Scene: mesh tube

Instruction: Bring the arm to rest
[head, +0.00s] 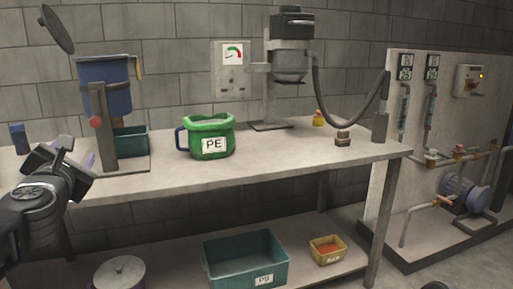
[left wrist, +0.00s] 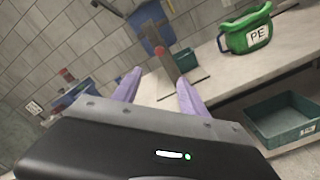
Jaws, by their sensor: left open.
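My left gripper (head: 80,160) is at the left end of the workbench in the head view, at about the height of the bench top. In the left wrist view its two purple fingers (left wrist: 156,92) stand apart with nothing between them. The fingers point toward the bench and the blue hopper stand, apart from both. My right gripper is in neither view.
The workbench (head: 280,157) carries a blue hopper (head: 104,85), a green PE jug (head: 211,138) and a grey machine (head: 290,65) with a hose. A teal bin (head: 245,262) and a yellow bin (head: 327,250) sit on the lower shelf. A pipe panel (head: 415,150) stands right.

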